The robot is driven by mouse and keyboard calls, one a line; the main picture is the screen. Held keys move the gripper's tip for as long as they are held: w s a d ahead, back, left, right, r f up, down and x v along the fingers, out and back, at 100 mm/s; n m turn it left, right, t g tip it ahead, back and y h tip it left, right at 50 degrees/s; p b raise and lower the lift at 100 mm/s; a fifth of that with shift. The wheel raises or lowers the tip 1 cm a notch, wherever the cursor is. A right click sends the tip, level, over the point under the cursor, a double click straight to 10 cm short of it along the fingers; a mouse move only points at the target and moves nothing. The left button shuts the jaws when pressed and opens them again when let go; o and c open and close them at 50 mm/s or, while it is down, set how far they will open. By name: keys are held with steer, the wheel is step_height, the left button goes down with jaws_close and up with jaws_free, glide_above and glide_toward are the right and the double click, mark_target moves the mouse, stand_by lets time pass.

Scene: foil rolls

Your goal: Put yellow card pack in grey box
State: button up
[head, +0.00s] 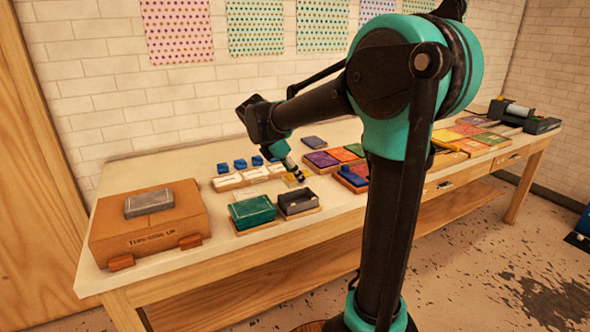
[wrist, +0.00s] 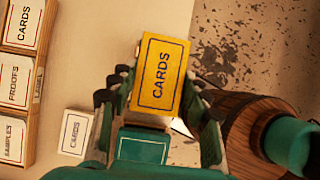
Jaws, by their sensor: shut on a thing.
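The yellow card pack (wrist: 160,75), marked CARDS, is between the fingers of my gripper (wrist: 158,95) in the wrist view. My gripper is shut on it. In the head view my gripper (head: 297,173) is over the table, behind the grey box, and a bit of yellow (head: 290,180) shows beside its fingers. The open dark grey box (head: 298,203) stands near the table's front edge, to the right of a green box (head: 252,211). I cannot make out the grey box in the wrist view.
A brown case (head: 150,225) with a grey block on top fills the table's left end. Small trays with white labels and blue pieces (head: 240,165) stand behind the boxes. Coloured packs (head: 335,157) lie to the right. Bare tabletop (head: 175,165) shows at the back left.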

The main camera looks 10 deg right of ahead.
mark_target(295, 186)
steer(key=shift+f, duration=2.35)
steer(key=o, duration=1.4)
steer(key=v, duration=1.2)
